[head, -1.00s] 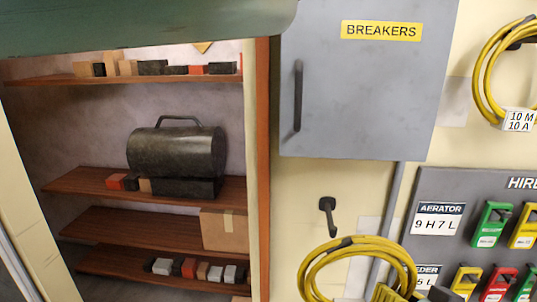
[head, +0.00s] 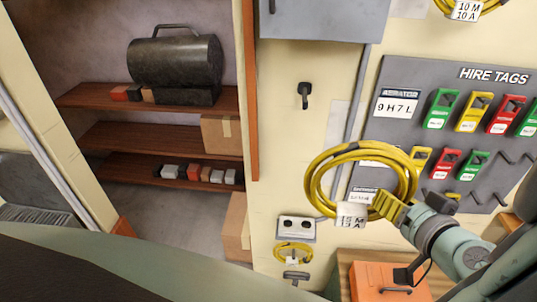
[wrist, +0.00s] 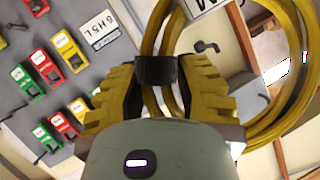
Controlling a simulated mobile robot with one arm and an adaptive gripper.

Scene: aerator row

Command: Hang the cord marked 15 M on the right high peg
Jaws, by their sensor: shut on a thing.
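My gripper (head: 386,203) is shut on a coiled yellow cord (head: 313,184), holding it by its lower right side in front of the wall. The cord's white tag (head: 351,215) hangs at the coil's bottom; its small print looks like 15 M. In the wrist view, the gripper's yellow fingers (wrist: 157,75) close around the coil's strands, and the loop (wrist: 296,100) spreads to the right. A dark empty peg (head: 304,95) sticks out of the cream wall, up and left of the coil and apart from it. The peg also shows in the wrist view (wrist: 207,47).
Another yellow coil tagged 10 M 10 A (head: 466,10) hangs at upper right. A grey hire-tag board (head: 400,75) with hooks is beside the held coil. A socket (head: 296,228), a small yellow coil (head: 292,251) and an orange case (head: 375,285) are below. Wall around the empty peg is clear.

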